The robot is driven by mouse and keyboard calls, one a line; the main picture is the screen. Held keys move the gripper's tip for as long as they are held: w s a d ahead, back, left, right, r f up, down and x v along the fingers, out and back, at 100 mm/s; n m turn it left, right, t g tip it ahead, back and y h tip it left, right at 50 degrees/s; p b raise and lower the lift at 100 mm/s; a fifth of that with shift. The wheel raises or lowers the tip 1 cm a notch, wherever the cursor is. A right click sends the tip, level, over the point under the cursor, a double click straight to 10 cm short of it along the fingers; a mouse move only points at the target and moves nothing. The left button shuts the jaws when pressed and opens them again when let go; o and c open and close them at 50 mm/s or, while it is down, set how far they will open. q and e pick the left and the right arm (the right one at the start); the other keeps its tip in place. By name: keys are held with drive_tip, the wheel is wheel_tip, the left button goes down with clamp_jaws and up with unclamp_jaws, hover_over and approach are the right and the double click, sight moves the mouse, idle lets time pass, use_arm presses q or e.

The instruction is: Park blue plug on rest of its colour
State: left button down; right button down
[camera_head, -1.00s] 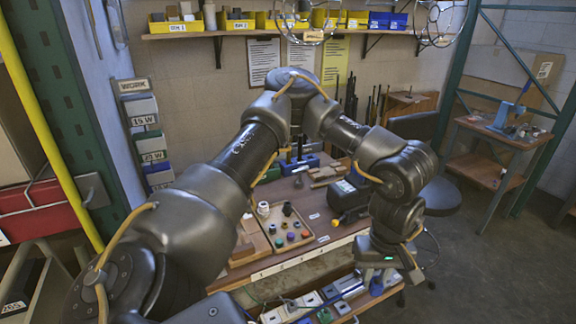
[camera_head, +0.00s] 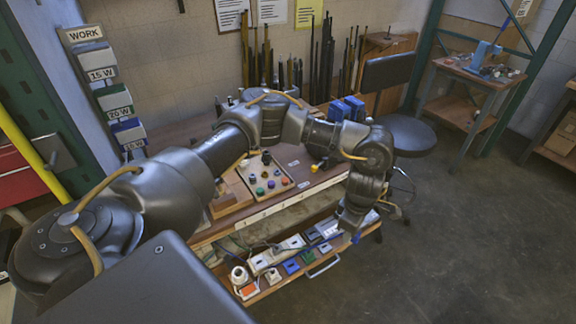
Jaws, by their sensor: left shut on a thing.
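My left gripper (camera_head: 354,232) hangs low at the right end of the lower shelf, beyond the bench front. It is shut on a small blue piece, the blue plug (camera_head: 356,239), of which only a little shows below the fingers. The gripper is to the right of these, apart from the left blue block. My right gripper is out of view.
A white strip (camera_head: 276,254) and a round white socket (camera_head: 239,275) share the lower shelf (camera_head: 267,291). A tray of coloured knobs (camera_head: 287,184) stands on the bench top above. A dark stool (camera_head: 405,134) stands behind on the right. The floor at right is clear.

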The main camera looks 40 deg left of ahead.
use_arm(q)
drive_tip(key=s+a+f+n, duration=0.2)
drive_tip(key=a+f+n, duration=0.2)
drive_tip(key=a+f, duration=0.1)
drive_tip(key=s+a+f+n, duration=0.3)
drive_tip(key=a+f+n, duration=0.1)
drive_tip(key=f, duration=0.4)
drive_tip(key=s+a+f+n, duration=0.2)
drive_tip(key=a+f+n, duration=0.3)
drive_tip(key=a+f, duration=0.1)
drive_tip(key=shift+s+a+f, duration=0.25)
drive_tip(key=shift+f, duration=0.3)
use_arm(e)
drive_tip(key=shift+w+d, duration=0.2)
